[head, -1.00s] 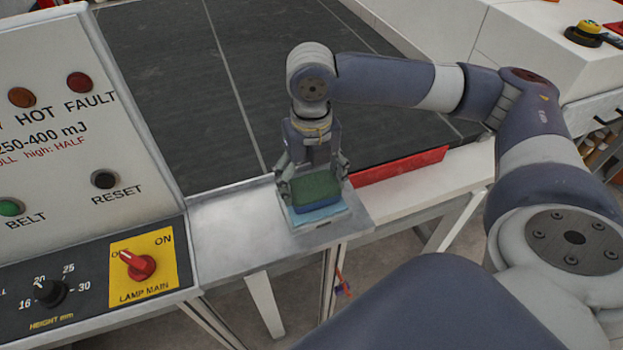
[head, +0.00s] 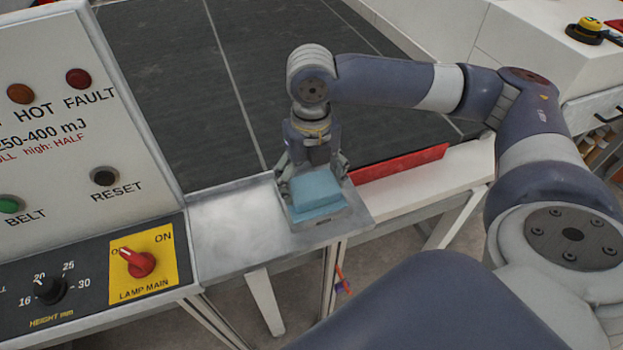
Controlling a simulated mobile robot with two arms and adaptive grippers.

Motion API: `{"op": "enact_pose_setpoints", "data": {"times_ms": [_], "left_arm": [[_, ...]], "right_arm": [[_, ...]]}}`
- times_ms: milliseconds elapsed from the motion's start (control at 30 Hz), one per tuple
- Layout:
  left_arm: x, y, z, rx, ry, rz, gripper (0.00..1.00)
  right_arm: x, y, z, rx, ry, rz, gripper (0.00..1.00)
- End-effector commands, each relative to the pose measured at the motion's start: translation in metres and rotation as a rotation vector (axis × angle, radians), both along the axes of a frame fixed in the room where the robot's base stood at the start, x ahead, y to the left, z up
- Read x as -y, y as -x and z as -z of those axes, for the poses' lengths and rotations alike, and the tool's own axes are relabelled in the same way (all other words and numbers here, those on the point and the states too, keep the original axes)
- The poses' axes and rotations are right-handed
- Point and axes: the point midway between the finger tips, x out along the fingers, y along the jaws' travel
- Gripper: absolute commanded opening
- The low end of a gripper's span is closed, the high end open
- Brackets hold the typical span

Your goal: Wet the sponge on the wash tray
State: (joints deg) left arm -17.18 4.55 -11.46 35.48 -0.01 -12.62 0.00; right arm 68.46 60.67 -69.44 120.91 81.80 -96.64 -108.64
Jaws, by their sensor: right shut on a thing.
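My right gripper (head: 313,176) points down at the table's front and is shut on the sponge (head: 317,187). The sponge now looks light blue all over. It is directly over the small wash tray (head: 320,219), whose pale rim shows around and below it. I cannot tell how firmly the sponge presses on the tray, and the tray's inside is mostly hidden. My left gripper is not in view.
The tray stands on a grey metal shelf (head: 235,225) with clear room to its left. A control panel (head: 60,140) with a lamp switch (head: 137,262) is at the left. A red bar (head: 400,163) lies to the right, and a dark belt (head: 160,90) lies behind.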

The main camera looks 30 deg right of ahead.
Motion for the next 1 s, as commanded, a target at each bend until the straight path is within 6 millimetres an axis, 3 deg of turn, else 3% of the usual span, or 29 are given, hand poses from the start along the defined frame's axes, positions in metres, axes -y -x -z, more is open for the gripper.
{"op": "enact_pose_setpoints", "data": {"times_ms": [1000], "left_arm": [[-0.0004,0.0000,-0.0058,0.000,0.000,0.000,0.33]], "right_arm": [[0.0000,0.0011,0.0022,-0.004,0.001,-0.001,0.59]]}}
